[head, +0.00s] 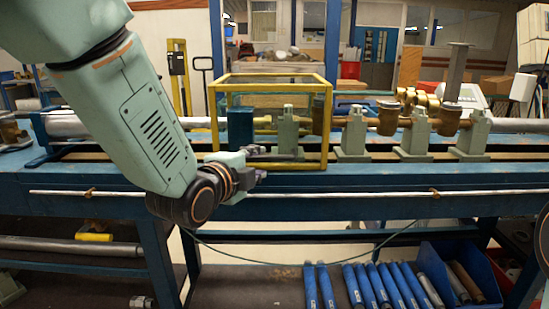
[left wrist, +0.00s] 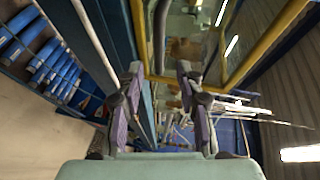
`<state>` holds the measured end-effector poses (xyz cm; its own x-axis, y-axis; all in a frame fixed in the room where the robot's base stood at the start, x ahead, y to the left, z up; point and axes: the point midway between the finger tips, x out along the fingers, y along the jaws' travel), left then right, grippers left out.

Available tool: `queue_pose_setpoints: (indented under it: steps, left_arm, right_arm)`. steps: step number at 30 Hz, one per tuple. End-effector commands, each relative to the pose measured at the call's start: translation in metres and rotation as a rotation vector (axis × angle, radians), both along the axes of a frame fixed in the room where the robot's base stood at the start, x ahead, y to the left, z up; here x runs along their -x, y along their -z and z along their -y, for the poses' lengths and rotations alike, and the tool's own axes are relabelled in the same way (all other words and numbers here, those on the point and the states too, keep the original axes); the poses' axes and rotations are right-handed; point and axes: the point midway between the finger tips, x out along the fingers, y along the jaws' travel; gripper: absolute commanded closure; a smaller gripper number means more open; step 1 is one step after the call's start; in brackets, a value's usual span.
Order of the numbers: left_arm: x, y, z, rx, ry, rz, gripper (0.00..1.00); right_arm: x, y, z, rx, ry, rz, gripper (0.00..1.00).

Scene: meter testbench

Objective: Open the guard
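The guard (head: 329,115) is a yellow-framed box with clear panels. It stands over the middle of the blue test bench (head: 380,178) and looks shut. My left gripper (head: 266,167) is at the guard's lower front, by the bottom bar. In the left wrist view, my left gripper (left wrist: 159,73) has its two purple-padded fingers apart. The guard's yellow frame (left wrist: 140,38) runs to a corner by the fingertips, and a bar passes across between them. I cannot tell whether the fingers touch it. My right gripper is not in view.
Brass meters (head: 388,117) and grey-green clamps (head: 415,138) line the bench right of the guard. A white rod (head: 350,194) runs along the bench front. Blue tubes (head: 353,286) and a blue bin (head: 480,262) lie below. The space before the bench front looks clear.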

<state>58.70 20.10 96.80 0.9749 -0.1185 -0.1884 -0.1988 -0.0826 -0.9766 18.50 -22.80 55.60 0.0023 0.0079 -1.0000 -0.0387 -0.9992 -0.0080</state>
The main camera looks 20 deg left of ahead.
Motion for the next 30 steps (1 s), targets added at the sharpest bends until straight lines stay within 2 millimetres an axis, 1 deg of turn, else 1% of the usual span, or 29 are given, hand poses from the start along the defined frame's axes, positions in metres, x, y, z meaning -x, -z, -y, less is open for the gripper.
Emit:
queue_pose_setpoints:
  steps: [2, 5, 8, 12, 18, 24, 30]
  left_arm:
    - [-0.001, 0.000, -0.001, -0.018, 0.003, 0.003, 0.64]
    - [-0.007, 0.002, -0.001, -0.026, 0.004, 0.005, 0.64]
    - [-0.020, 0.005, 0.001, -0.026, 0.004, 0.004, 0.64]
    - [-0.041, 0.010, 0.004, -0.025, 0.005, 0.004, 0.64]
    - [-0.065, 0.014, 0.009, -0.024, 0.005, 0.004, 0.64]
    - [-0.076, 0.015, 0.012, -0.023, 0.005, 0.002, 0.64]
    - [-0.077, 0.015, 0.012, -0.023, 0.005, 0.003, 0.64]
  right_arm:
    - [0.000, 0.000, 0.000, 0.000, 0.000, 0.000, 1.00]
    - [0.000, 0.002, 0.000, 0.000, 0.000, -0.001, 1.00]
    - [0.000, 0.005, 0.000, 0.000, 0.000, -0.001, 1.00]
    - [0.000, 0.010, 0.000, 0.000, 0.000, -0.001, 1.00]
    - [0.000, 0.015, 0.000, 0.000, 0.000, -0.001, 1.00]
    - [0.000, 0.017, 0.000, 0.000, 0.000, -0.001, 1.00]
    - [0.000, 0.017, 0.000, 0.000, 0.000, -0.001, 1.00]
